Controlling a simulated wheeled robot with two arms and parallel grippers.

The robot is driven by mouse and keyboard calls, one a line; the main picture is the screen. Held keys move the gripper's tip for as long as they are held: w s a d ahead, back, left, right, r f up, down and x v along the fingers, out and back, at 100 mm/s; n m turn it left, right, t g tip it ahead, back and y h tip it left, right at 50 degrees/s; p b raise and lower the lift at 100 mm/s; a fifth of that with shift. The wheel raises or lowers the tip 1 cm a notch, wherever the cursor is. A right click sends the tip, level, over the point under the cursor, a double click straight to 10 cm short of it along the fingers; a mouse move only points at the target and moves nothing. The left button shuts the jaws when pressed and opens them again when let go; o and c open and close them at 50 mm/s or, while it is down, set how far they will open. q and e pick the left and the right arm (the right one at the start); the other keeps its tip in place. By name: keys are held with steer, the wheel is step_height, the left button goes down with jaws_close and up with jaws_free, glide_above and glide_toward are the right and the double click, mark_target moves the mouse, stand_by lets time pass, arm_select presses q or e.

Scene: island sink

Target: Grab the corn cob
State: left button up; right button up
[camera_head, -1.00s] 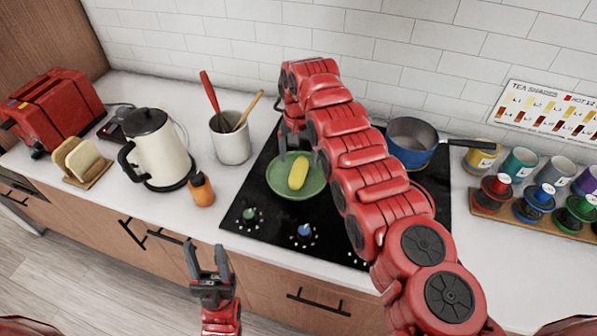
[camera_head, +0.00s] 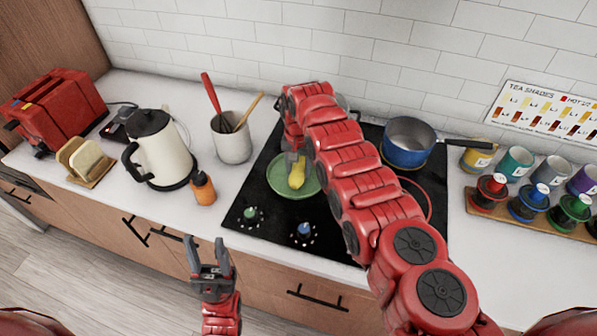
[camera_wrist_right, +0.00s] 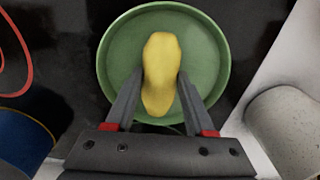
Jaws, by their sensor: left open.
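The yellow corn cob (camera_head: 297,174) lies on a round green plate (camera_head: 276,180) on the black stovetop. In the right wrist view the cob (camera_wrist_right: 160,72) is upright in the picture, across the plate (camera_wrist_right: 118,62). My right gripper (camera_head: 296,156) is down at the cob, partly hiding its far end in the head view. In the wrist view its two fingers (camera_wrist_right: 160,82) lie on either side of the cob, close to it; whether they press on it I cannot tell. My left gripper (camera_head: 208,245) is open and empty in front of the counter.
Stove knobs line the front edge.

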jaws_close()
steer(key=shift+r, duration=0.1)
